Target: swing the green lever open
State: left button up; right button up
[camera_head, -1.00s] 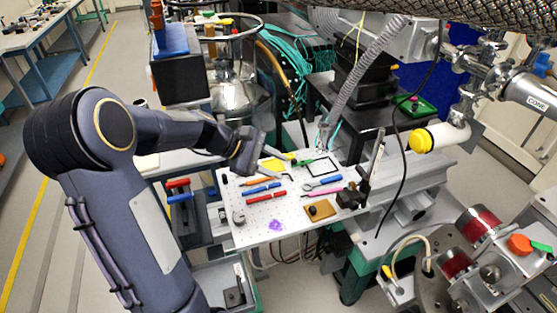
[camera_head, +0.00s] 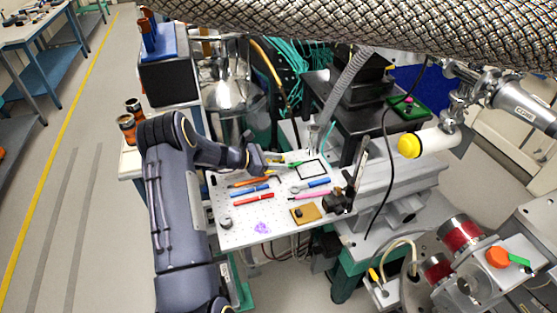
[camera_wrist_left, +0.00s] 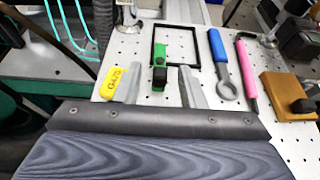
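My left gripper (camera_head: 263,163) is low over the far left part of the white perforated board (camera_head: 232,232). In the left wrist view its two grey fingers (camera_wrist_left: 160,82) are apart with nothing gripped. A green handle-like piece with a black end (camera_wrist_left: 175,44) lies just ahead, between the finger lines; it also shows in the head view (camera_head: 294,165). Another green lever-like piece (camera_head: 519,260) sits beside an orange knob (camera_head: 498,257) on the metal fitting at the lower right, far from the gripper. I cannot tell which is the task's lever. My right gripper is not in view.
A yellow tag (camera_wrist_left: 111,83) lies by the left finger. A black square frame (camera_wrist_left: 190,30), a blue-handled wrench (camera_wrist_left: 219,55), a pink hex key (camera_wrist_left: 247,75) and a brown block (camera_wrist_left: 283,92) lie on the board.

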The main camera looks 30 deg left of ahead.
pick_arm(q)
jog(key=shift+w+d+f, duration=0.1)
jog(key=shift+w+d, duration=0.1)
jog(key=shift+w, duration=0.05)
grip_shut()
